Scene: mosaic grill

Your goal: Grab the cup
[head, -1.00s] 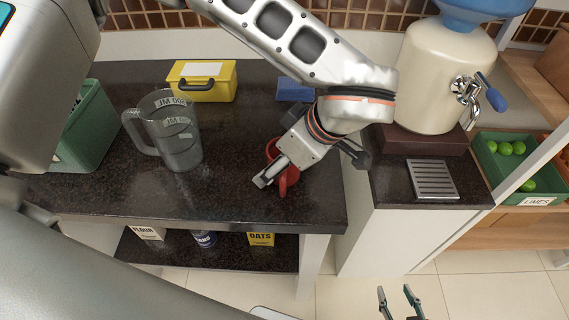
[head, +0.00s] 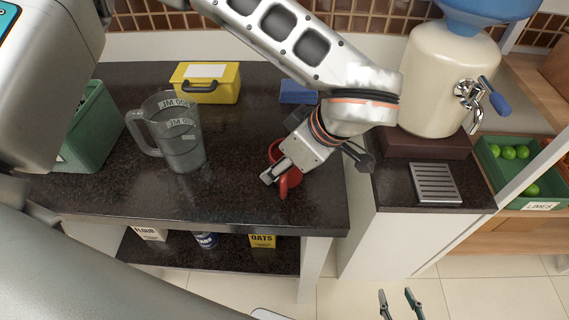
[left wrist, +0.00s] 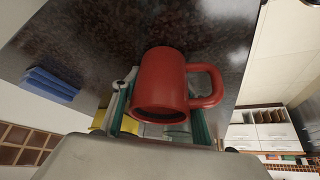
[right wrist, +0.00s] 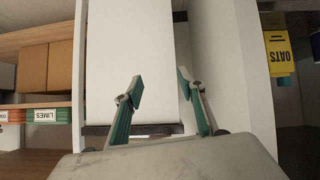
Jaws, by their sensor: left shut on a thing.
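The red cup (head: 291,180) is at the right part of the dark counter, partly hidden by my left gripper (head: 277,172) in the head view. In the left wrist view the cup (left wrist: 160,82) sits between the two teal-padded fingers, with its handle to the right. My left gripper is shut on it. I cannot tell whether the cup still touches the counter. My right gripper (head: 399,297) is low in front of the cabinets, away from the cup. In the right wrist view its fingers (right wrist: 160,84) are apart with nothing between them.
A clear measuring jug (head: 180,145), a yellow box (head: 205,90), a green bin (head: 92,130) and a blue block (head: 298,92) stand on the counter (head: 240,205). A water dispenser (head: 440,85) with a drip grate (head: 436,183) is at the right.

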